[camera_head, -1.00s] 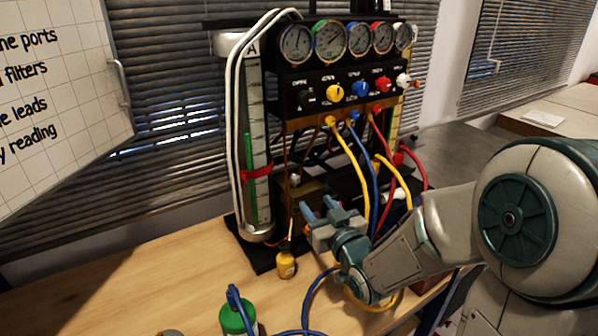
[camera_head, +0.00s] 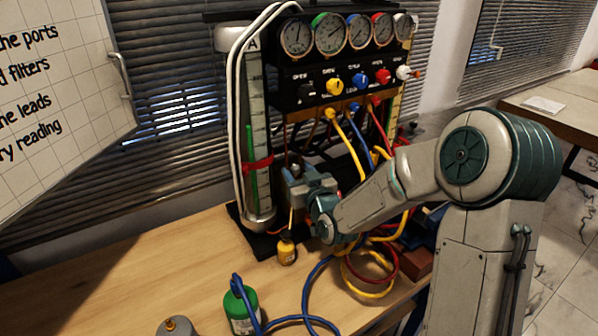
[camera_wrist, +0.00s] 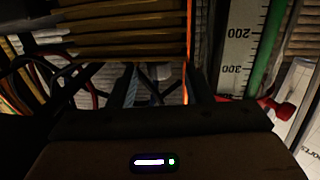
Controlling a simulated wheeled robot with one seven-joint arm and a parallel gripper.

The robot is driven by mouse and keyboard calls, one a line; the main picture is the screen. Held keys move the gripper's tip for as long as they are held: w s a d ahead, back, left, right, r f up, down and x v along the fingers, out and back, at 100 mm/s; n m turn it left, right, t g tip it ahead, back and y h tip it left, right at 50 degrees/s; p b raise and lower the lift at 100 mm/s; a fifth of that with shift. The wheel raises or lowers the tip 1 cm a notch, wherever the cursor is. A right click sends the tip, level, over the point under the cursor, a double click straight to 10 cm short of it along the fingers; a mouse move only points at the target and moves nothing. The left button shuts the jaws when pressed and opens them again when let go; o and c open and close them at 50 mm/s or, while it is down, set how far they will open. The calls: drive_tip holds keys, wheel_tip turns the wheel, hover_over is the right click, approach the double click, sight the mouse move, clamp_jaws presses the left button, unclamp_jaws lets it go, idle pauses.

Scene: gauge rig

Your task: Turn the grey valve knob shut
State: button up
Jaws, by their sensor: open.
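The gauge rig's black panel (camera_head: 285,96) carries a row of coloured knobs, with a pale whitish-grey knob (camera_head: 403,72) at its right end. I cannot tell whether this is the grey valve knob. My gripper (camera_head: 292,172) is at the lower front of the rig, below the panel and just right of the scale column (camera_head: 258,130). It is open, its two fingers apart in the wrist view (camera_wrist: 163,88). I see nothing clearly held between them. The gripper covers part of the rig's lower middle, where a small pale fitting showed earlier.
Yellow, blue and red hoses (camera_head: 352,150) hang right of my gripper. A green bottle (camera_head: 240,306) and a grey canister (camera_head: 176,327) stand at the front. The wooden tabletop (camera_head: 130,275) at left is mostly clear.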

clamp_jaws()
